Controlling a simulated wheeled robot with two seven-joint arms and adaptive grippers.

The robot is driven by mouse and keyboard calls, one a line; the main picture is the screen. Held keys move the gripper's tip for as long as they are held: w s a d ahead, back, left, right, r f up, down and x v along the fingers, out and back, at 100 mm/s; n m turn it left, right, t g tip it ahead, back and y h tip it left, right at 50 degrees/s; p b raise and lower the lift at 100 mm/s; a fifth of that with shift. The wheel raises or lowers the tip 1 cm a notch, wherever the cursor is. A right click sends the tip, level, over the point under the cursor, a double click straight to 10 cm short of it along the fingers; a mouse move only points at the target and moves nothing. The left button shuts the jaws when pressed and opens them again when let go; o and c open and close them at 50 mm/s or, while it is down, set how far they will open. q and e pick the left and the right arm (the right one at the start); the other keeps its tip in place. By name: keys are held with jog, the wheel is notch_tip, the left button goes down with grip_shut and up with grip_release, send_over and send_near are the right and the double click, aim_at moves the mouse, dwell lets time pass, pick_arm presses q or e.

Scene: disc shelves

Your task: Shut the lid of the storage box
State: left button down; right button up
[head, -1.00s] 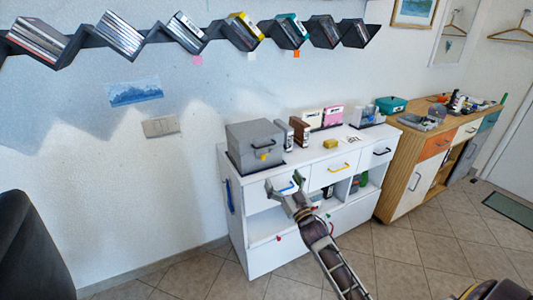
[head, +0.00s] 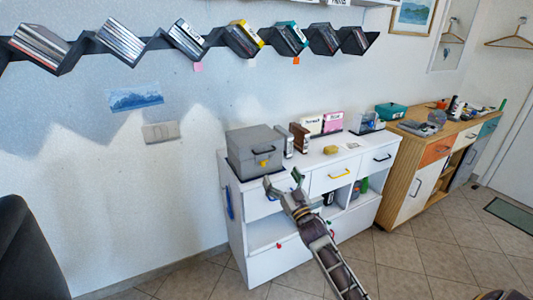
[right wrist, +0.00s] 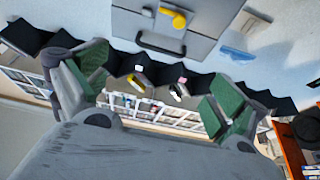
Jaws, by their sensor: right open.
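The grey storage box (head: 252,157) stands on the left end of the white cabinet top. It has a black handle (head: 264,150) and a yellow latch (head: 263,163) on its front. Its lid looks down on the body; a small gap at the seam I cannot rule out. My right gripper (head: 283,181) is open and empty, in front of and below the box, apart from it. In the right wrist view the box front (right wrist: 200,45) shows upside down at the top, beyond the open green-padded fingers (right wrist: 160,88).
Dark and white cases (head: 300,138), a yellow block (head: 330,150) and upright cards stand right of the box on the white cabinet (head: 268,265). A wooden cabinet (head: 410,170) adjoins it. A zigzag disc shelf (head: 147,42) hangs above. A dark chair (head: 30,250) is at left.

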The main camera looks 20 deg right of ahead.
aim_at(266, 152)
jog(key=shift+b+x, duration=0.3)
jog(key=shift+x, duration=5.7)
jog(key=c, duration=1.2)
